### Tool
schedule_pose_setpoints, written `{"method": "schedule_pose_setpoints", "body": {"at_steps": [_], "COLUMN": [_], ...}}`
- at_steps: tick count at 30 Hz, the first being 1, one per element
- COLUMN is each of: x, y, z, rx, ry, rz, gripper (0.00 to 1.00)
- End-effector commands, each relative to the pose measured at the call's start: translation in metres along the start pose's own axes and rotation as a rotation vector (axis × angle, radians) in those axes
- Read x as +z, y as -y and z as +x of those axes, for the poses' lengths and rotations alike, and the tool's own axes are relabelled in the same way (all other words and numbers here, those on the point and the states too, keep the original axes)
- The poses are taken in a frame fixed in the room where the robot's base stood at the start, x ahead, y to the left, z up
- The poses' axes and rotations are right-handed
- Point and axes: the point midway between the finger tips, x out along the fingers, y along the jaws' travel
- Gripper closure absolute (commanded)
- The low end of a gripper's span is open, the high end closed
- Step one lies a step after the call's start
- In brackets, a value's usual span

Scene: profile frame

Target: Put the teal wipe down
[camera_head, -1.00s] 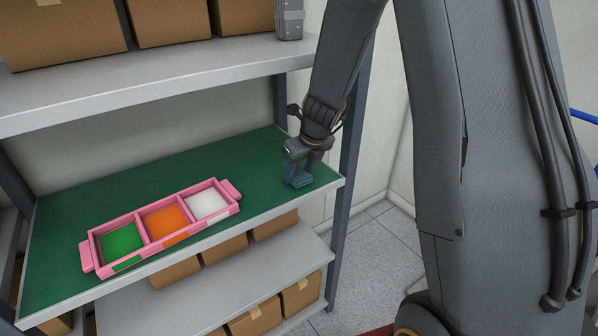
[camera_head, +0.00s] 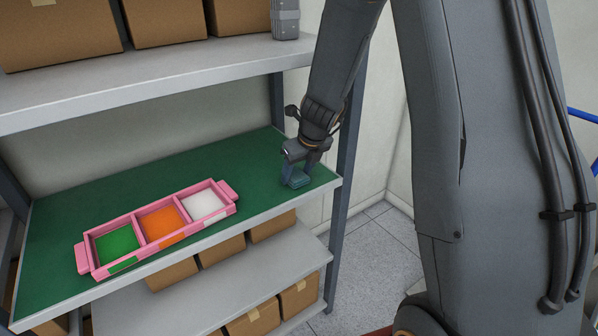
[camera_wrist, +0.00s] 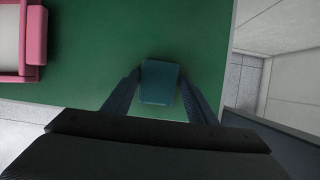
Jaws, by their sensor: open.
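The teal wipe (camera_head: 298,181) is a small teal block at the right end of the green-topped shelf (camera_head: 110,182). In the wrist view the wipe (camera_wrist: 160,82) sits between the two fingers of my gripper (camera_wrist: 160,88). The fingers stand apart, with a narrow gap on each side of the wipe. The gripper (camera_head: 296,176) reaches down over it from above in the head view. The wipe appears to rest on the green surface, but its underside is hidden.
A pink tray (camera_head: 138,252) with green, orange and white compartments lies on the left part of the shelf. Green surface between tray and wipe is clear. A grey upper shelf (camera_head: 150,82) with cardboard boxes (camera_head: 60,35) overhangs at the back. A dark post (camera_head: 346,150) stands to the right.

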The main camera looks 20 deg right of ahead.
Motion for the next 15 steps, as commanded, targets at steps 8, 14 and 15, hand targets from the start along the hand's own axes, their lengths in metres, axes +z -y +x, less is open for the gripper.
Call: {"method": "schedule_pose_setpoints", "body": {"at_steps": [8,14,15], "x": [-0.012,-0.008,-0.006], "y": [-0.009,-0.009,-0.009], "z": [0.009,-0.001,-0.005], "rx": [0.017,0.017,0.017], "ry": [-0.025,-0.025,-0.025], "rz": [-0.007,-0.007,-0.007], "gripper": [0.35,0.35,0.35]}}
